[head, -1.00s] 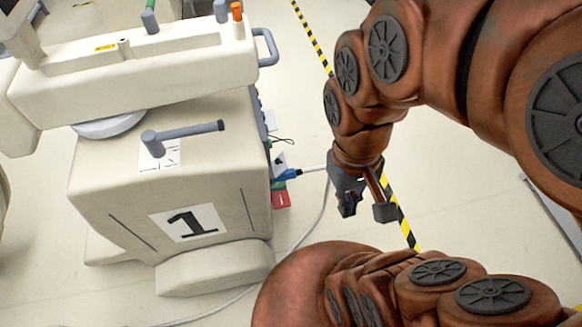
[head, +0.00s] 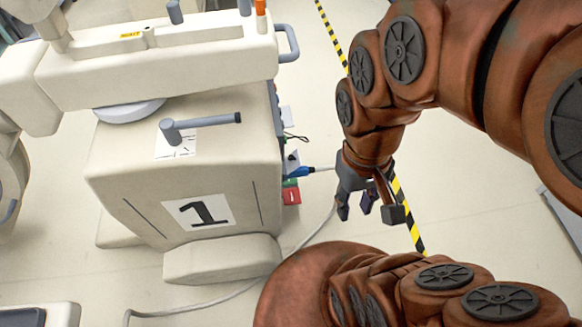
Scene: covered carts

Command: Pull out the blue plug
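The blue plug (head: 303,172) sits on the right side of the covered cart (head: 130,172) marked "1". A pale cable (head: 327,207) runs from it to the right, then down to the floor. My gripper (head: 372,212) is to the right of the plug and apart from it, pointing down. Its fingers are spread with a gap between them, and nothing shows between them. The socket behind the plug is hidden by the cart's side.
A green block and a red block (head: 291,196) are just below the plug. A grey lever (head: 200,125) and a side handle (head: 290,44) stick out from the cart. Yellow-black tape (head: 408,215) runs along the floor. The floor right of the cart is mostly clear.

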